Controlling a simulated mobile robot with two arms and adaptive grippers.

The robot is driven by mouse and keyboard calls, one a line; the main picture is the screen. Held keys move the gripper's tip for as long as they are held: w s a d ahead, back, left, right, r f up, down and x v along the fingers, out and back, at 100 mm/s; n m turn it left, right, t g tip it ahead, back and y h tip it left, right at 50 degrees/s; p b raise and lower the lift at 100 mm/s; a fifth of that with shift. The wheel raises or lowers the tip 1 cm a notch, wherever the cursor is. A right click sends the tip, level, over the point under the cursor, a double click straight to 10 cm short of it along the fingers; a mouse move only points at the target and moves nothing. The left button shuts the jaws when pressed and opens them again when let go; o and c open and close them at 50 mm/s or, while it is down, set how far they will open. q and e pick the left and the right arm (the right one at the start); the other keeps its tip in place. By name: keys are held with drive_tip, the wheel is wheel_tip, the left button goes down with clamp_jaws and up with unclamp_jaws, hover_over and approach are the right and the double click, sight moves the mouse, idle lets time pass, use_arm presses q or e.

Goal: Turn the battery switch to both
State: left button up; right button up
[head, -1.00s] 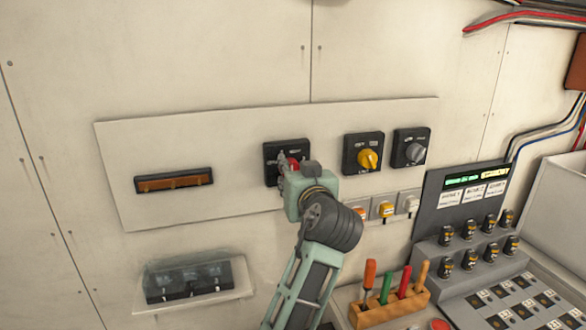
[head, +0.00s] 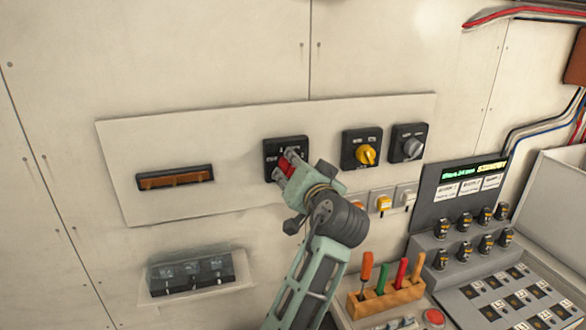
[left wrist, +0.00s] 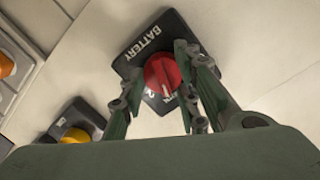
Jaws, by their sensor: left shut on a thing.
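The battery switch is a black square plate (head: 298,145) with a red knob (head: 284,166) on the white wall panel. In the left wrist view the plate (left wrist: 140,47) reads BATTERY, and a "2" shows beside the red knob (left wrist: 160,72). My left gripper (head: 287,164) is shut on the red knob, with a finger on each side of it. The gripper is rolled over relative to the panel. The fingers cover part of the knob and its lower labels, so its exact setting cannot be read. My right gripper is not in view.
To the right are a yellow-knob switch (head: 366,154) and a grey-knob switch (head: 412,148). Below stand a wooden tool rack (head: 385,297) with several handles and a sloped console (head: 490,285). A fuse box (head: 190,275) is at lower left.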

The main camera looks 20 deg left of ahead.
use_arm(q)
drive_tip(key=shift+d+f, duration=0.1)
drive_tip(key=shift+f, duration=0.05)
drive_tip(key=o, duration=0.8)
drive_tip(key=shift+o, duration=1.2)
drive_tip(key=shift+w+d, duration=0.1)
drive_tip(key=shift+d, duration=0.1)
drive_tip(key=shift+a, duration=0.1)
wheel_tip(320, 180, up, 10)
